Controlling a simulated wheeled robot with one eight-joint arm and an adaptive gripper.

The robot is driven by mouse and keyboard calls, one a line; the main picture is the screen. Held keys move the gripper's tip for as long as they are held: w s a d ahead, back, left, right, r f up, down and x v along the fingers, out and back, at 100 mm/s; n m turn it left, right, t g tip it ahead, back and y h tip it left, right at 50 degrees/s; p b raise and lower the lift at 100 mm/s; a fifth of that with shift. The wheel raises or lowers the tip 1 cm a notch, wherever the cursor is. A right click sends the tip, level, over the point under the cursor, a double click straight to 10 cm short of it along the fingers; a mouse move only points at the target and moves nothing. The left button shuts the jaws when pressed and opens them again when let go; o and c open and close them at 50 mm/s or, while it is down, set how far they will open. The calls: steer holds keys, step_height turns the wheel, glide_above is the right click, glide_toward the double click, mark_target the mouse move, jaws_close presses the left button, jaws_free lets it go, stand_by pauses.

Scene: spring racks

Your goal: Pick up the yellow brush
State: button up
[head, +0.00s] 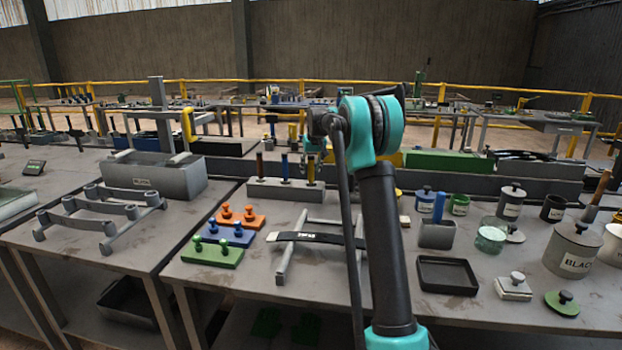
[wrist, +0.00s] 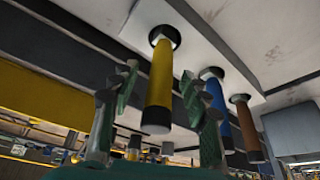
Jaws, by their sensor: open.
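The yellow brush (wrist: 160,85) shows in the wrist view as a yellow handle with a dark end, its other end in a round hole of the pale rack (wrist: 225,35). My gripper (wrist: 158,76) is open, with one finger on each side of the yellow handle and visible gaps between. In the head view the yellow brush (head: 311,171) stands upright at the right end of the grey rack block (head: 285,192). My arm hides much of the gripper there.
A blue-handled brush (wrist: 218,108) and a brown-handled one (wrist: 246,128) stand in the same rack, close beside my gripper's right finger in the wrist view. Orange, blue and green knobbed plates (head: 240,218) lie before the rack. A black tray (head: 447,275) lies to the right.

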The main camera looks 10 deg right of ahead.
steer(key=shift+c, duration=0.2)
jaws_close()
steer(key=shift+r, duration=0.15)
